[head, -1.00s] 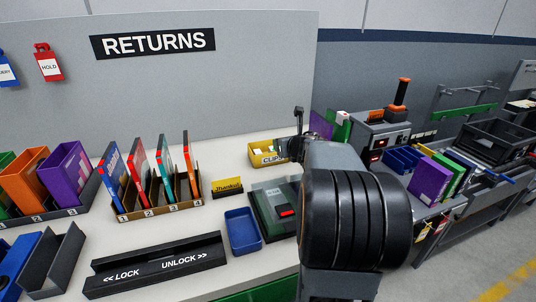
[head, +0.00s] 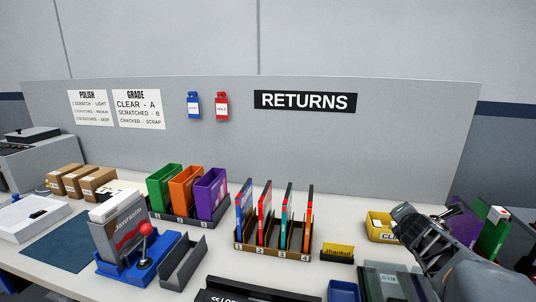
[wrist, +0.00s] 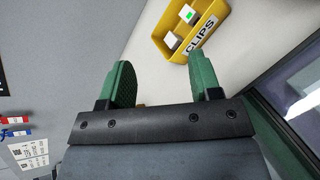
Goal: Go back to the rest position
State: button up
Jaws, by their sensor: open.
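My gripper shows in the wrist view (wrist: 160,82) with its two green fingers apart and nothing between them. Beyond the right finger is the yellow CLIPS bin (wrist: 188,28), which holds small pale pieces, one with a green face. In the head view my arm reaches in from the lower right, with its end (head: 402,212) beside the CLIPS bin (head: 378,226). The fingertips are hard to make out there, and the arm hides part of the bin.
A numbered rack (head: 272,252) holds several upright cases. Green, orange and purple bins (head: 187,190) stand left of it. A blue device with a red-knobbed lever (head: 145,250) is at the front left. A grey panel with a RETURNS sign (head: 305,101) closes off the back.

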jog(key=s+a+m+g+y+p, duration=0.3)
jog(key=s+a+m+g, duration=0.1)
jog(key=s+a+m, duration=0.5)
jog(key=s+a+f+m+g+y+p, duration=0.1)
jog(key=s+a+m+g+y+p, duration=0.2)
jog(key=s+a+m, duration=0.6)
jog(key=a+m+g+p, duration=0.1)
jog(key=a+m, duration=0.3)
jog(key=shift+a+f, duration=0.2)
jog(key=shift+f, duration=0.05)
